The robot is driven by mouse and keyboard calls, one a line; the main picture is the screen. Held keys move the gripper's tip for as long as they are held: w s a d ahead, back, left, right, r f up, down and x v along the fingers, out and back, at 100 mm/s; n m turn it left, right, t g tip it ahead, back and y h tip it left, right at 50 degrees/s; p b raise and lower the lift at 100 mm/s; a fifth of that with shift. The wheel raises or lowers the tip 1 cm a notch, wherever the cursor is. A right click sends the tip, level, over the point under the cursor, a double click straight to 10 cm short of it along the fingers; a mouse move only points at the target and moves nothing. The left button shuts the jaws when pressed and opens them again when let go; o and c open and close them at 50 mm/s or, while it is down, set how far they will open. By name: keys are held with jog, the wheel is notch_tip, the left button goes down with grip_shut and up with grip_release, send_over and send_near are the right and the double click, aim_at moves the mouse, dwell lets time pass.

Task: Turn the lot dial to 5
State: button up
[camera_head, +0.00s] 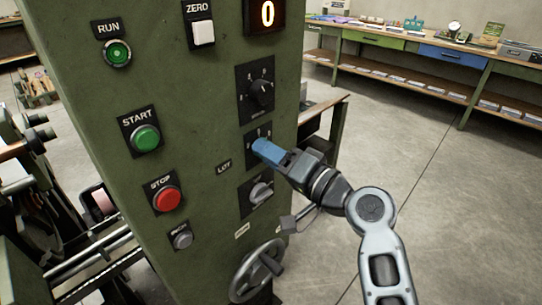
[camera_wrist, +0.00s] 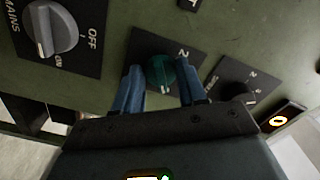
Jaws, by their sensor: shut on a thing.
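The lot dial is a teal-green knob (camera_wrist: 160,74) on a black plate (camera_wrist: 143,45), seen in the wrist view. A "2" shows on the plate beside the knob; the other marks are mostly hidden, and I cannot tell which number the knob points to. My gripper (camera_wrist: 160,88) has its two blue fingers on either side of the knob, shut on it. In the head view my gripper (camera_head: 266,150) reaches the middle dial of the panel from the right and covers the knob. The LOT label (camera_head: 223,167) is just left of that dial.
A black numbered dial (camera_head: 261,92) is above, and a grey mains switch (camera_head: 260,191) is below. A handwheel (camera_head: 257,270) is at the panel's bottom. The red display (camera_head: 267,14) reads 0. Green start (camera_head: 146,138) and red stop (camera_head: 167,198) buttons are at the left.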

jog(key=shift+f+b, duration=0.15)
jog(key=shift+b, duration=0.15)
jog(key=n+b, duration=0.5)
jog(key=b, duration=0.2)
jog(key=n+b, duration=0.6)
jog(key=b, duration=0.1)
jog(key=shift+w+d+f+b, duration=0.1)
jog(key=shift+w+d+b, duration=0.05)
jog(key=shift+b, duration=0.2)
jog(key=shift+n, duration=0.4)
jog(key=o, duration=1)
